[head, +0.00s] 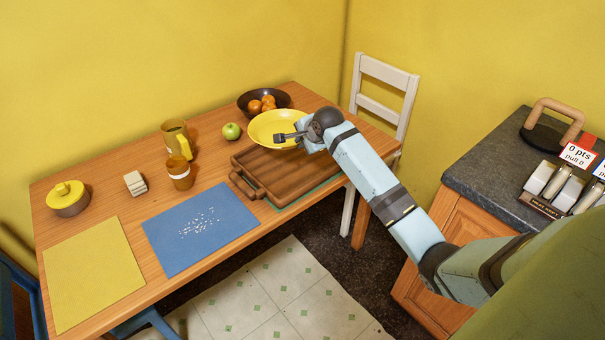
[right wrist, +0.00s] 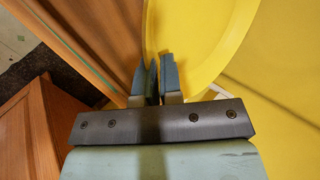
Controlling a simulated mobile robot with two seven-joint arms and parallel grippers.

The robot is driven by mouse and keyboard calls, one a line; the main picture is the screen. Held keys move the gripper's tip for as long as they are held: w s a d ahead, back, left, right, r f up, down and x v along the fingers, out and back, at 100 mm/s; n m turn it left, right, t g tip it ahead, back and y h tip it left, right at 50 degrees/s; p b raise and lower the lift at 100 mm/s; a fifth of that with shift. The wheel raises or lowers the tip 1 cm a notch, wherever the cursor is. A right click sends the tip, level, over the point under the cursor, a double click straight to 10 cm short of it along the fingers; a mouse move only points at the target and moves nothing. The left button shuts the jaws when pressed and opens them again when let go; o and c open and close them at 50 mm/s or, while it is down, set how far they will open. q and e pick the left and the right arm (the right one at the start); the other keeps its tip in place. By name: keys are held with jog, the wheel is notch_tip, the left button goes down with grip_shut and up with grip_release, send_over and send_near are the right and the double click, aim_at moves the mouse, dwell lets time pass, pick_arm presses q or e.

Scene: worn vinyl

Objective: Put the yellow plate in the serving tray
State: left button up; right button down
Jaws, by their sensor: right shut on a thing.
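The yellow plate (head: 268,123) is at the far end of the table, just behind the serving tray and overlapping its back edge in the head view. My right gripper (head: 288,137) is shut on the near rim of the plate; in the right wrist view its fingers (right wrist: 156,80) close at the edge of the plate (right wrist: 200,35). I cannot tell whether the plate is lifted or resting. The brown wooden serving tray (head: 281,176) lies flat near the table's right edge, its visible floor empty. My left gripper is not in view.
A dark bowl of oranges (head: 282,99) stands behind the plate. A green apple (head: 231,131), yellow mug (head: 177,140) and orange-brown cup (head: 180,173) stand left of the tray. A blue mat (head: 175,245) lies nearer. A white chair (head: 386,71) stands beyond the table's right end.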

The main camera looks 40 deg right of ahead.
notch_tip(320, 180, down, 7)
jog(key=shift+f+b, duration=0.2)
jog(key=shift+b, duration=0.15)
notch_tip(320, 180, down, 4)
jog(key=shift+f+b, duration=0.2)
jog(key=shift+b, duration=0.1)
jog(key=shift+f, duration=0.35)
jog(key=c, duration=1.7)
grip_release()
jog(key=shift+f, duration=0.1)
jog(key=shift+o, duration=0.7)
